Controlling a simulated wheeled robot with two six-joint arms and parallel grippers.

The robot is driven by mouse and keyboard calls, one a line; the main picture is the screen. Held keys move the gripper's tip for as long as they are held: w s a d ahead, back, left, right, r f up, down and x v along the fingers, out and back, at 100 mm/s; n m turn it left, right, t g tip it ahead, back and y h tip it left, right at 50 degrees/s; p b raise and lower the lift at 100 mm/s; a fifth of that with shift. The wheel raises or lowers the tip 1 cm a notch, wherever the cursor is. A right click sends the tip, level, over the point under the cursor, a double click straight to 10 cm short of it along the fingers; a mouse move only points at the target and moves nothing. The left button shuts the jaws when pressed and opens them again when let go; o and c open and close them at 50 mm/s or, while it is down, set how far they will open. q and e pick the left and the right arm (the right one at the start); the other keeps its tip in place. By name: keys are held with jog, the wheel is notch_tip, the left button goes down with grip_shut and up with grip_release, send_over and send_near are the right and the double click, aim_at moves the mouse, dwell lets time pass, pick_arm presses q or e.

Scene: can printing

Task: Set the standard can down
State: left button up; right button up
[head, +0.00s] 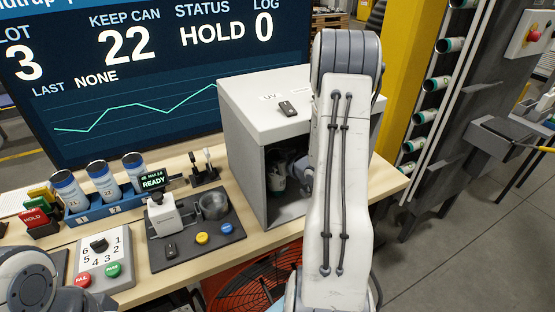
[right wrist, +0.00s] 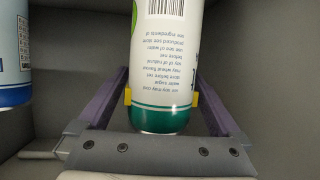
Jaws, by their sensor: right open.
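A white can with a green end band and printed text (right wrist: 163,70) is between the fingers of my right gripper (right wrist: 165,98) in the right wrist view. The gripper is open, with its yellow pads at either side of the can near the green band. In the head view my right arm reaches into the grey box marked UV (head: 243,150), where part of the can (head: 277,177) shows in the dark opening. The rest is hidden by my arm. My left gripper is out of view; only part of my left arm shows at the lower left.
A blue and white can (right wrist: 12,55) is at the left inside the box. On the bench, several cans stand in a blue rack (head: 107,206), beside a dark fixture plate (head: 190,240) and a numbered button panel (head: 105,262). A small dark object (head: 288,108) lies on the box top.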

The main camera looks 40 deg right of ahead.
jog(key=d+b+v, duration=0.1)
jog(key=b+v, duration=0.2)
jog(key=v, duration=0.9)
jog(key=shift+a, duration=0.45)
jog(key=shift+s, duration=0.1)
